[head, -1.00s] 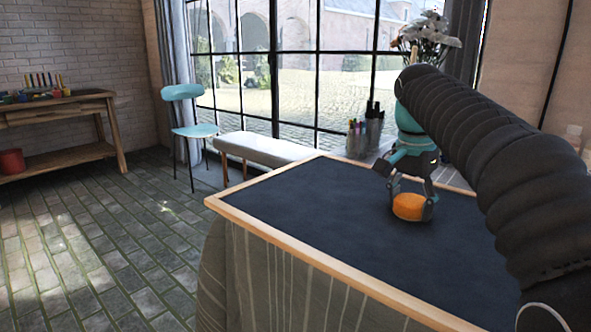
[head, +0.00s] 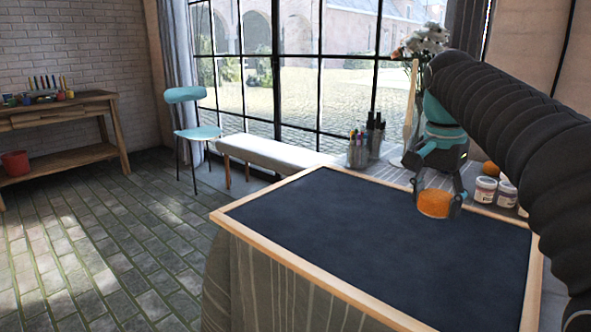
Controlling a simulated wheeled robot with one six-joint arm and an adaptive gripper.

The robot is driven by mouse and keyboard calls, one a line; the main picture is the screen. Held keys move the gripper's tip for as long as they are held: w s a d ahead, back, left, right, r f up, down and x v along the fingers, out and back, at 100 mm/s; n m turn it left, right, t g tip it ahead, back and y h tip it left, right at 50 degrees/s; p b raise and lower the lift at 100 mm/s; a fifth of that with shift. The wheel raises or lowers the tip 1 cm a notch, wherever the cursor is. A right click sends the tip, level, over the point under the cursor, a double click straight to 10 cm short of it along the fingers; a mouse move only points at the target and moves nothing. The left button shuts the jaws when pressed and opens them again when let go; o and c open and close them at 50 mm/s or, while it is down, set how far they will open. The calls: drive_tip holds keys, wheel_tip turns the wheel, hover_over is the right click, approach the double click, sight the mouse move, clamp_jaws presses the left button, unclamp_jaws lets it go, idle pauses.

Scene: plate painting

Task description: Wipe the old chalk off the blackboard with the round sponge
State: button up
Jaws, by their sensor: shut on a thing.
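The blackboard (head: 350,240) lies flat on the table in a light wooden frame. Its dark surface shows only faint cloudy smudges, and I make out no clear chalk marks. My gripper (head: 437,203) is shut on the round orange sponge (head: 434,203). It holds the sponge at the board's back right part. I cannot tell whether the sponge touches the board or is just above it. My arm hides the area to the right.
Behind the board stand cups of pens and markers (head: 358,150), a vase of white flowers (head: 425,45) and paint jars (head: 486,188). Another orange object (head: 491,169) shows near the jars. A bench (head: 270,150) and a blue chair (head: 191,112) stand beyond the table.

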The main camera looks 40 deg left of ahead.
drive_tip(key=shift+r+p, duration=1)
drive_tip(key=shift+r, duration=0.2)
